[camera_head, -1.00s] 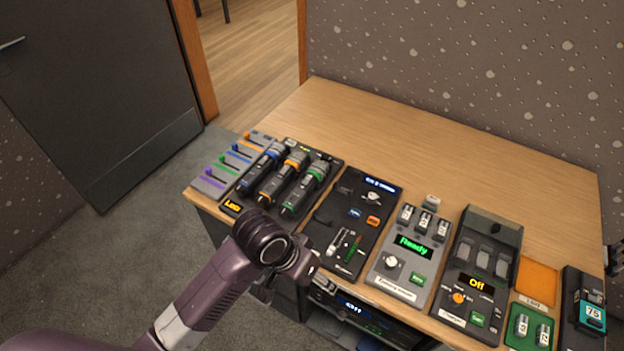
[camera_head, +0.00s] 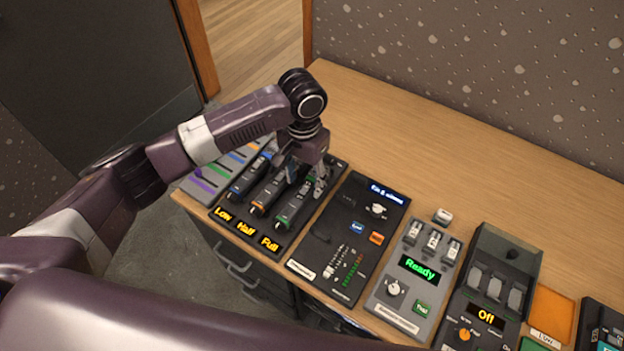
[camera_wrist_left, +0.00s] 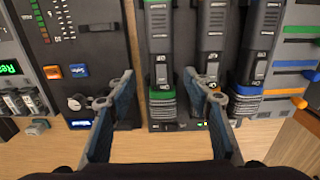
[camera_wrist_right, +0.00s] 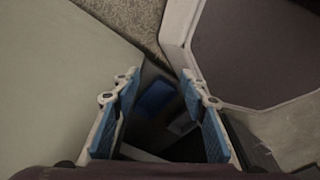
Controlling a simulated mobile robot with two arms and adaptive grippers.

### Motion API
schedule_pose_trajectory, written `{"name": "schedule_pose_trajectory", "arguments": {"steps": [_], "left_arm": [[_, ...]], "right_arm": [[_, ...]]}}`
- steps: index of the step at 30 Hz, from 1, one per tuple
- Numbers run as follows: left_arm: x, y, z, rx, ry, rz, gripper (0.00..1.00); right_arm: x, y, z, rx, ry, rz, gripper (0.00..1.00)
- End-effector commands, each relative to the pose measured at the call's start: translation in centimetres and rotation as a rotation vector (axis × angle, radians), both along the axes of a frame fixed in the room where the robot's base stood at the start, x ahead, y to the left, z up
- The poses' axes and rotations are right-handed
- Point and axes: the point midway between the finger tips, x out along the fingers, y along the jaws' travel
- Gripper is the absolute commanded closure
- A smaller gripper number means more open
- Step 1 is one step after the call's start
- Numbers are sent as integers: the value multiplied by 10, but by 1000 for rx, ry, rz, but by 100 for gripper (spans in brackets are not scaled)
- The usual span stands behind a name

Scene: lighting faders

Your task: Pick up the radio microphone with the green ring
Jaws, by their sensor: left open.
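The radio microphone with the green ring (camera_head: 294,210) lies in the black dock at the near left of the desk, rightmost of three dark microphones. In the left wrist view its body (camera_wrist_left: 161,45) and green ring (camera_wrist_left: 161,108) show between the finger pads. My left gripper (camera_head: 305,181) is open over its ringed end, one finger on each side. I cannot tell whether the fingers touch it. They partly hide the ring in the head view. My right gripper (camera_wrist_right: 160,76) is open and empty in its own wrist view.
Microphones with orange (camera_head: 266,194) and blue (camera_head: 249,179) rings lie close beside it. A fader panel (camera_head: 203,184) is left of the dock (camera_head: 279,241); a black control panel (camera_head: 322,244) is right. The desk's back (camera_head: 420,145) is clear.

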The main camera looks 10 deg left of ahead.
Motion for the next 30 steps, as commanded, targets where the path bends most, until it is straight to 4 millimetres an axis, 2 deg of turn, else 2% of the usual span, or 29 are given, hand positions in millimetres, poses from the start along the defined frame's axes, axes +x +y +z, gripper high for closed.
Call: {"name": "schedule_pose_trajectory", "arguments": {"steps": [3, 7, 12, 16, 20, 30], "left_arm": [[1, 0, -13, 1, 1, 1, 54], [3, 1, -32, 1, 1, 1, 54], [3, 0, -53, 1, -1, -1, 54], [4, 0, -57, 0, -3, -2, 54], [4, 0, -57, 0, -3, -2, 54], [4, 0, -57, 0, -3, -2, 89]], "right_arm": [[-20, -1, 3, -1, 25, 0, 60], [-30, -3, 9, -5, 42, 1, 60], [-16, -5, 10, -7, 26, 1, 60], [-3, -6, 11, -7, 9, 2, 60], [-3, -6, 11, -7, 8, 2, 60], [-14, -6, 10, -8, 22, 2, 60]]}}
